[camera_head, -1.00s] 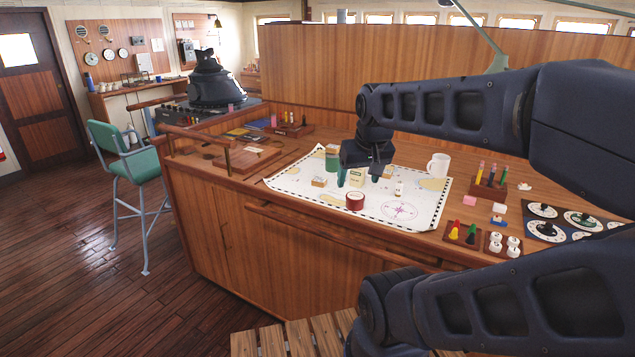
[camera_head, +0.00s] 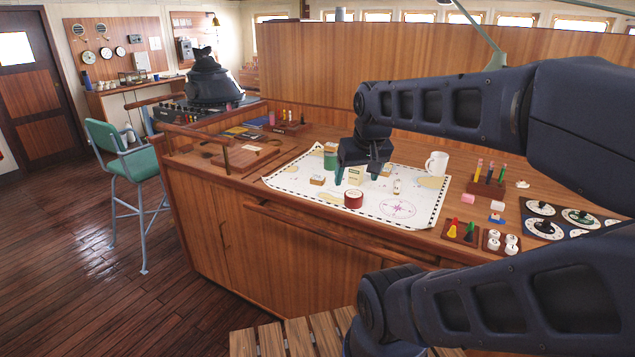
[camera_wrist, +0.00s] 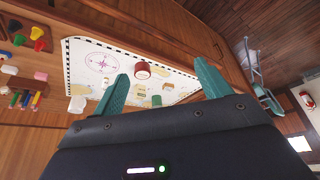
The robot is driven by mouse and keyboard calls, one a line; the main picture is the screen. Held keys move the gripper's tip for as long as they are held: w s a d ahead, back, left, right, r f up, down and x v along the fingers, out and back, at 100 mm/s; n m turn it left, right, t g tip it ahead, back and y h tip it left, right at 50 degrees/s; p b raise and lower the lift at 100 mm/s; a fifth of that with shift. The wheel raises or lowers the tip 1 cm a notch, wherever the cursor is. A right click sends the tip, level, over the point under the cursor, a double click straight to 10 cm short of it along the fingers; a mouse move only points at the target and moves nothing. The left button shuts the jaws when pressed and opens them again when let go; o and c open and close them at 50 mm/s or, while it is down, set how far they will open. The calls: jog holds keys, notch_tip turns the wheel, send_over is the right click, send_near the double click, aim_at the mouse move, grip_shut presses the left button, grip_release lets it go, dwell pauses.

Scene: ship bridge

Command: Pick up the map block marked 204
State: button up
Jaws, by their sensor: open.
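I cannot tell which is marked 204. My gripper is open and empty above the chart, pointing down.
A green cylinder (camera_head: 331,161) is behind left. A white mug (camera_head: 437,163), a pen holder (camera_head: 487,184) and colored pieces (camera_head: 461,230) stand to the right. The chart's front is mostly clear.

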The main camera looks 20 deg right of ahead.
jog(key=m+g+h, duration=0.1)
jog(key=m+h, duration=0.2)
jog(key=m, duration=0.5)
send_over(318, 177)
jog(key=s+a, duration=0.2)
notch_tip(318, 177, down, 19)
jog(key=shift+d+f, duration=0.1)
jog(key=shift+f, duration=0.05)
jog(key=shift+x, duration=2.7)
jog(key=shift+s, duration=0.2)
jog(key=c, duration=1.1)
jog(key=shift+o, duration=0.2)
